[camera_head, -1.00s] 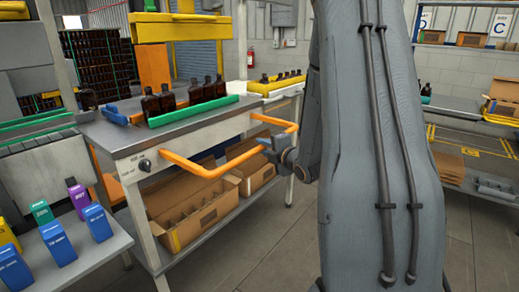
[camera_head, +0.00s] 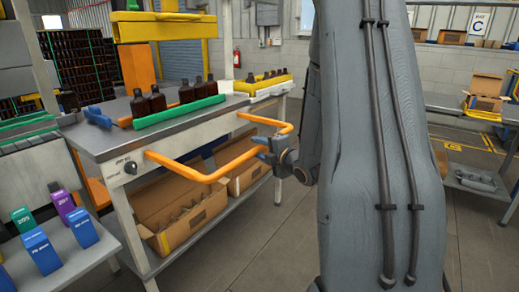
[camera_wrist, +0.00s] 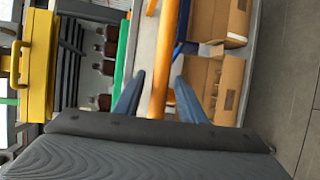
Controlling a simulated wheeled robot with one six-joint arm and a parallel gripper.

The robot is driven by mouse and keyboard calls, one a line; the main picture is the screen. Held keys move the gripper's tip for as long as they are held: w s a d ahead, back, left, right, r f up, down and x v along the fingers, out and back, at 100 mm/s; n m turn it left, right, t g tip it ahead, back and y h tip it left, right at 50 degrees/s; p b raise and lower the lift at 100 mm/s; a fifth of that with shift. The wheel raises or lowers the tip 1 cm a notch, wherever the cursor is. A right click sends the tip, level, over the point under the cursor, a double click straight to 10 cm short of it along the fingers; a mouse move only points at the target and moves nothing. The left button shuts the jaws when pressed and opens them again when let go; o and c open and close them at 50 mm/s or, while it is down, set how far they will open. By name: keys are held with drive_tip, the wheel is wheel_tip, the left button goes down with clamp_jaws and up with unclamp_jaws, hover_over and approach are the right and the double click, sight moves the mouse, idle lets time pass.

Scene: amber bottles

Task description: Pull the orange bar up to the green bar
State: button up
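The orange bar (camera_head: 204,176) is a bent rail sticking out from the front of the grey workbench (camera_head: 122,140). It also shows in the wrist view (camera_wrist: 161,75). The green bar (camera_head: 178,112) lies along the bench top, in front of a row of amber bottles (camera_head: 158,101), and the wrist view shows it as a green strip (camera_wrist: 121,52). My gripper (camera_head: 262,146) is at the right front part of the orange bar. In the wrist view its two blue fingers (camera_wrist: 160,82) stand apart on either side of the bar, with a narrow gap on each side.
Open cardboard boxes (camera_head: 180,212) stand on the shelf under the bench. At the lower left, small coloured boxes (camera_head: 38,250) stand on another shelf. A yellow tray with bottles (camera_head: 262,84) is behind the bench.

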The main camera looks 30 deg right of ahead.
drive_tip(key=s+r+b, duration=0.1)
drive_tip(key=s, duration=0.6)
drive_tip(key=shift+s+r, duration=0.2)
drive_tip(key=shift+s, duration=0.15)
drive_tip(key=shift+d, duration=0.1)
